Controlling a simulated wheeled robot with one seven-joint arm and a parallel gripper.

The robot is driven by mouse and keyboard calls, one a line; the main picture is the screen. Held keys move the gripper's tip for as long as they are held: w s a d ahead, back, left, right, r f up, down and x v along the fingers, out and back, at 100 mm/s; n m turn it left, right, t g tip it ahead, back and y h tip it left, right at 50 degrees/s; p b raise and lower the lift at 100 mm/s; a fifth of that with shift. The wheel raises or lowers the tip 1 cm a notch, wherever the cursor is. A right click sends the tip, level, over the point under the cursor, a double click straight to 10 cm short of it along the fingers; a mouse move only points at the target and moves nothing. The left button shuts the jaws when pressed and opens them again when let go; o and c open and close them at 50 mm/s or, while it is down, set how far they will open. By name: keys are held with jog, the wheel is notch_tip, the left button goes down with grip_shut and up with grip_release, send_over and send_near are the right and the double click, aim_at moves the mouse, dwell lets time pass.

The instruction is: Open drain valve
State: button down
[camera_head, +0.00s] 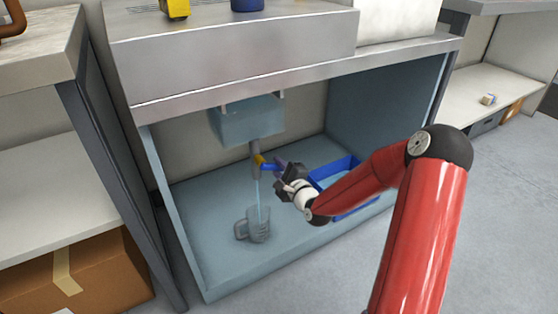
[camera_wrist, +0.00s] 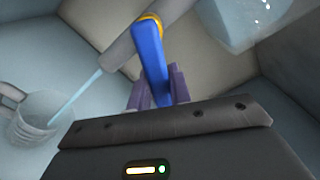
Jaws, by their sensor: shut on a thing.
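The drain valve has a blue handle (camera_wrist: 150,55) with a yellow collar (camera_head: 259,159) on a grey pipe (camera_head: 254,145) under the sink basin (camera_head: 246,118). My gripper (camera_head: 281,168) is shut on the blue handle; in the wrist view its purple fingers (camera_wrist: 158,88) lie on either side of the handle. A thin stream of water (camera_head: 258,192) runs down from the pipe into a clear mug (camera_head: 258,226) on the cabinet floor. The mug stands upright and also shows in the wrist view (camera_wrist: 38,118). The fingertips are partly hidden in the head view.
A blue tray (camera_head: 333,166) stands on the cabinet floor, partly behind my arm. The cabinet's side walls and the counter edge (camera_head: 290,78) enclose the space. A cardboard box (camera_head: 80,278) sits under the left bench. Cabinet floor left of the mug is clear.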

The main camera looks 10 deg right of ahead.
jog(key=m, duration=0.1)
jog(key=f+m+p, duration=0.1)
jog(key=m, duration=0.1)
jog(key=a+m, duration=0.1)
jog(key=shift+s+f+m, duration=0.25)
jog(key=shift+f+m, duration=0.05)
jog(key=shift+s+a+f+m+p, duration=0.15)
jog(key=shift+a+m, duration=0.15)
jog(key=shift+m, duration=0.45)
jog(key=shift+a+f+m+p, duration=0.1)
jog(key=shift+a+f+m, duration=0.15)
jog(key=shift+m, duration=0.45)
jog(key=shift+s+a+f+m+p, duration=0.1)
jog(key=shift+a+m, duration=0.2)
jog(key=shift+m, duration=0.45)
jog(key=c, duration=1.3)
grip_release()
jog(key=v, duration=0.7)
jog(key=shift+s+d, duration=0.1)
jog(key=shift+s, duration=0.25)
